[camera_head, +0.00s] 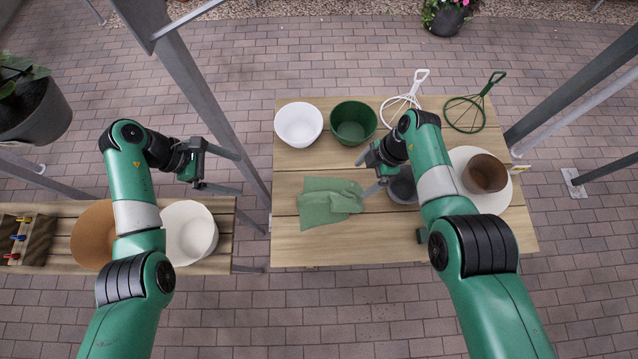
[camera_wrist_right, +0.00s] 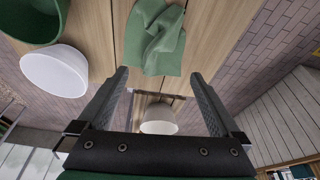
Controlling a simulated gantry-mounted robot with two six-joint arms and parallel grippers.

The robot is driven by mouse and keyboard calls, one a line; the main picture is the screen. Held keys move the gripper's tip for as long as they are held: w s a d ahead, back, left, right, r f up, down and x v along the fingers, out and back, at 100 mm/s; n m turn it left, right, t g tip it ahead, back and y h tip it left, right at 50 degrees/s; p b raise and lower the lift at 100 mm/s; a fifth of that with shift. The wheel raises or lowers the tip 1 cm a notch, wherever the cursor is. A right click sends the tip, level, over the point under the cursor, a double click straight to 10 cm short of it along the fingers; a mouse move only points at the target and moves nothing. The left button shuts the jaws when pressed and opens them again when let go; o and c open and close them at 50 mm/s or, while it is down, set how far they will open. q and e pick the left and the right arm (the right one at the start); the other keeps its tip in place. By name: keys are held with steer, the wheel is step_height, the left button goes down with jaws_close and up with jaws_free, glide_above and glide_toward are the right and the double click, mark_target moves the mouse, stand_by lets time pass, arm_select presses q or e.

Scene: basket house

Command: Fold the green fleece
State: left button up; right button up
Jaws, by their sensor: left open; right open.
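The green fleece (camera_head: 318,205) lies on the wooden table. Its left part is fairly flat, and its right part is rumpled with a layer lying over it. My right gripper (camera_head: 363,174) is open and empty, just right of and above the fleece's right edge. In the right wrist view the fleece (camera_wrist_right: 155,42) shows beyond the spread fingertips of my right gripper (camera_wrist_right: 160,74), with nothing between them. My left gripper (camera_head: 240,173) is open and empty, left of the table and well away from the fleece.
A white bowl (camera_head: 298,124) and a green bowl (camera_head: 353,122) stand behind the fleece. A grey bowl (camera_head: 403,188) is partly hidden by my right arm. A brown bowl (camera_head: 486,172) sits on a white plate (camera_head: 503,200). The table (camera_head: 330,250) is clear in front of the fleece.

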steer(key=p+v, duration=0.8)
steer(key=v, duration=0.3)
steer(key=shift+r+p, duration=0.25)
steer(key=shift+p, duration=0.1)
steer(key=shift+d, duration=0.1)
